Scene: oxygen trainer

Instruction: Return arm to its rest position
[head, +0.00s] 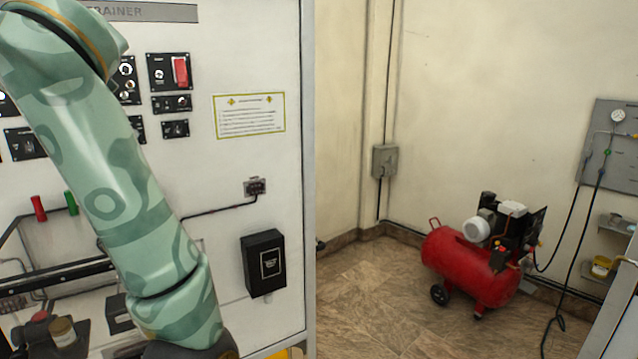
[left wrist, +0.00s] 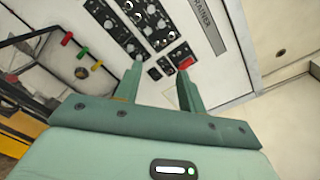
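My left arm (head: 125,190), pale green with a camouflage pattern, comes in from the upper left of the head view and runs down to the bottom edge. Its gripper is cut off there. In the left wrist view my left gripper (left wrist: 160,70) has its two fingers apart with nothing between them. The trainer panel (head: 225,60) stands behind the arm. Its red switch (head: 181,71) shows at the upper right of the controls, and also beyond the right fingertip in the wrist view (left wrist: 185,64). My right gripper is in neither view.
A black box (head: 263,262) and a socket (head: 255,187) are on the panel's lower right. Red (head: 38,208) and green (head: 71,203) handles stand at left. A red compressor (head: 470,265) sits on the floor at right. The floor between is clear.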

